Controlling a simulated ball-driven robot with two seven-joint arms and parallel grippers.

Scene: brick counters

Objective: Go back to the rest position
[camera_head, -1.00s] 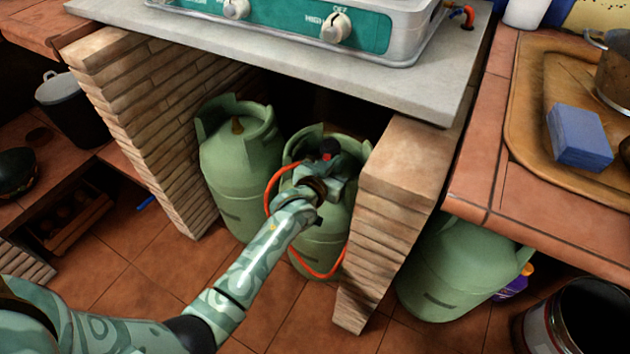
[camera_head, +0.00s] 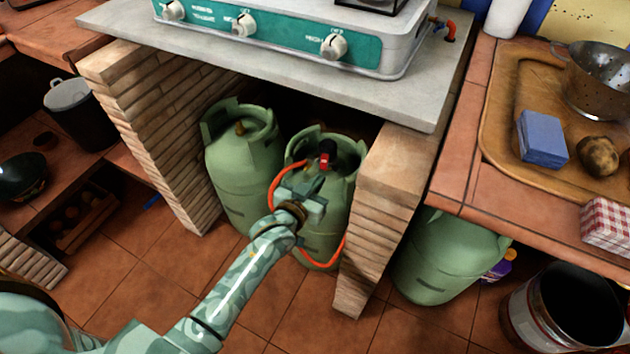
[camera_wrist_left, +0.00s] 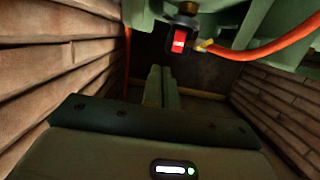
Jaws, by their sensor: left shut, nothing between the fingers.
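My left gripper (camera_head: 318,184) is in front of the upper part of a green gas cylinder (camera_head: 322,222) under the counter. Its fingers are together and empty, and they also show in the wrist view (camera_wrist_left: 161,87). A black and red valve (camera_head: 327,154) on top of the cylinder shows just beyond the gripper; in the wrist view the valve (camera_wrist_left: 181,38) is above the fingertips. An orange hose (camera_head: 272,190) loops from the valve down around the front of the cylinder. My right gripper is not in view.
Brick walls (camera_head: 165,150) and a brick pillar (camera_head: 388,190) flank the cylinder bay. A second cylinder (camera_head: 242,170) stands at left. A stone countertop (camera_head: 270,62) with a stove overhangs. Another cylinder (camera_head: 445,262) and a metal can (camera_head: 520,320) stand at right. Floor in front is open.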

